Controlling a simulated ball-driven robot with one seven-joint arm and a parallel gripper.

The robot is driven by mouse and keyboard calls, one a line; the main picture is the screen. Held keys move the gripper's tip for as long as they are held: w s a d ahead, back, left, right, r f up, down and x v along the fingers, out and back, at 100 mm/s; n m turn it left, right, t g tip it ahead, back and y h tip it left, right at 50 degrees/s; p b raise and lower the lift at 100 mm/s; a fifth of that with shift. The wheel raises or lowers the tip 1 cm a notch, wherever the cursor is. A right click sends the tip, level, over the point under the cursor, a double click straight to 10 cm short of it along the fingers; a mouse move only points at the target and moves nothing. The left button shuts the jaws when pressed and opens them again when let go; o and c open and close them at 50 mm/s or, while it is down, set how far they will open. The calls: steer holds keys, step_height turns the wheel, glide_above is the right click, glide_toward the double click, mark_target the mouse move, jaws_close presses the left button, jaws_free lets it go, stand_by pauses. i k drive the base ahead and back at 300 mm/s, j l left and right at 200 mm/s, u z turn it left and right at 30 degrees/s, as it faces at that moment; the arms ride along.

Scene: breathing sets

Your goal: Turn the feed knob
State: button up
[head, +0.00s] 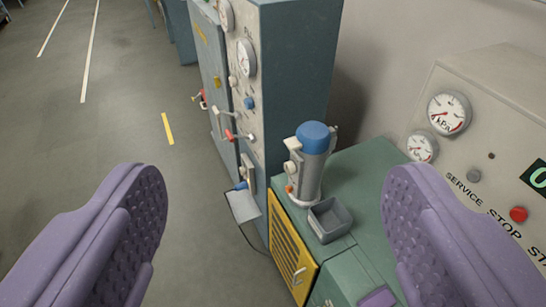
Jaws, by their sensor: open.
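My gripper (272,200) is open and empty, with its two purple ridged fingers spread wide at the lower left and lower right. Several small controls show on the tall grey-green cabinet's face: a white knob (233,81), a blue knob (249,103) and a red-ended lever (230,135). A pale knob (290,168) sits on the side of a blue-capped grey cylinder unit (313,165). No label naming a feed knob is readable, so I cannot tell which one it is. The fingers appear apart from all these controls.
A green bench (365,190) carries a small grey tray (328,220), with a yellow louvred panel (292,250) on its front. A beige console (490,110) with gauges and a red button (518,214) stands right. Open grey floor (110,120) lies left.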

mark_target(233, 82)
steer(key=i+j+u, duration=0.35)
steer(key=i, duration=0.85)
steer(key=i+j+u, duration=0.15)
steer(key=i+u, duration=0.2)
steer(key=i, duration=0.9)
